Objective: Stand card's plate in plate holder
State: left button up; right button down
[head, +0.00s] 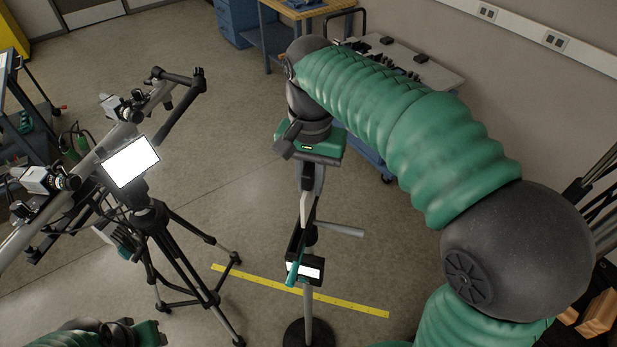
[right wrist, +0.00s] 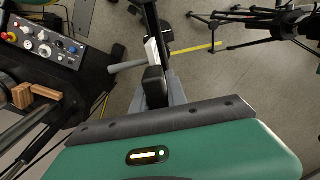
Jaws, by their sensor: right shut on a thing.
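My right gripper (head: 309,188) points down in the middle of the head view, beneath its green palm. It is shut on a thin pale piece, seen nearly edge-on, which I take to be the card's plate (head: 303,209). In the right wrist view the fingers (right wrist: 165,92) show beyond the palm, with a white surface (right wrist: 152,50) past their tips. Below the gripper a black holder with a white face (head: 303,269) and a teal strip is on a pole stand. I cannot tell whether plate and holder touch. My left gripper (head: 150,334) shows only its green body; its fingers are hidden.
A tripod (head: 178,262) with a bright white panel (head: 131,162) and a long rail stands at left. Yellow tape (head: 345,301) lies on the floor. A grey handle (head: 341,230) juts right from the stand. A bench (head: 425,72) stands behind my right arm.

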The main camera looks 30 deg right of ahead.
jog(key=shift+s+a+r, duration=0.15)
jog(key=shift+s+a, duration=0.05)
jog(key=shift+s, duration=0.1)
jog(key=shift+s+a, duration=0.1)
jog(key=shift+a, duration=0.25)
jog(key=shift+w+a, duration=0.2)
jog(key=shift+w, duration=0.35)
jog(key=shift+w+d, duration=0.1)
jog(key=shift+d, duration=0.2)
jog(key=shift+s+d, duration=0.4)
jog(key=shift+s, duration=0.15)
jog(key=shift+w+a+p, duration=0.3)
jog(key=shift+w+a, duration=0.05)
jog(key=shift+a, duration=0.25)
pick_arm(q)
jog(key=shift+s+a+r, duration=0.1)
jog(key=shift+a+r, duration=0.15)
jog(key=shift+a, duration=0.25)
pick_arm(e)
jog(key=shift+a, duration=0.3)
